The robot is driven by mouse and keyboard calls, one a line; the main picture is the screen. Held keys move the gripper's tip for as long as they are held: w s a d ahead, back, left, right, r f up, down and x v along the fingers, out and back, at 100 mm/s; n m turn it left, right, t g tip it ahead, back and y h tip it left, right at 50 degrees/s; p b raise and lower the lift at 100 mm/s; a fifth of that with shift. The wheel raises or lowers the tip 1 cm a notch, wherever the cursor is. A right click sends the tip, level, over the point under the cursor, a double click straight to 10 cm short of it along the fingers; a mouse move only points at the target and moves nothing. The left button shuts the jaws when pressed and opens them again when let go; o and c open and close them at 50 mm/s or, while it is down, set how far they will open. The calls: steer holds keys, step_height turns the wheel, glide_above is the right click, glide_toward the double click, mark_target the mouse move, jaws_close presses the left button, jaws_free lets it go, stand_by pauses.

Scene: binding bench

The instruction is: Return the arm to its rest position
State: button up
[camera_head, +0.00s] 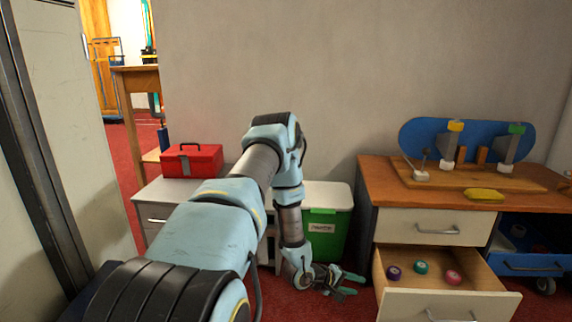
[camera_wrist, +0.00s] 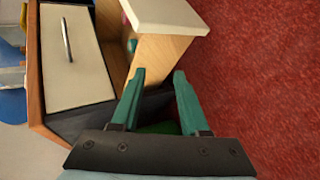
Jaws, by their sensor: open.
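My arm reaches forward and down in the head view. My gripper (camera_head: 349,283) hangs low over the red carpet, just left of the open lower drawer (camera_head: 440,305) of the wooden bench. In the wrist view my gripper (camera_wrist: 158,92) shows two green fingers spread apart with nothing held between them. The side of the open drawer (camera_wrist: 163,58) lies beyond the fingertips there. I cannot tell whether the fingers touch it.
The bench (camera_head: 365,205) has a shut upper drawer (camera_head: 432,227). Several small round items, including a teal one (camera_head: 421,267), lie in the open drawer. A green bin (camera_head: 325,235) stands behind my forearm. A red toolbox (camera_head: 192,160) sits at left. Carpet (camera_wrist: 260,80) is clear at right in the wrist view.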

steer(key=w+a+r+m+y, duration=0.2)
steer(key=a+r+y, duration=0.2)
steer(key=a+r, duration=0.45)
steer(key=w+a+r+m+y, duration=0.2)
steer(key=a+r+y, duration=0.2)
steer(key=a+r, duration=0.45)
steer(key=s+a+r+m+g+y+p, duration=0.1)
steer(key=s+a+r, duration=0.4)
steer(key=s+r, duration=0.35)
steer(key=s+a+r+m+g+y+p, duration=0.1)
steer(key=s+a+r, duration=0.5)
steer(key=s+r, duration=0.25)
step_height(320, 180, up, 36)
steer(key=p, duration=3.6)
steer(key=shift+s+d+r+p, duration=0.2)
steer(key=shift+d+p, duration=0.1)
steer(key=shift+p, duration=0.1)
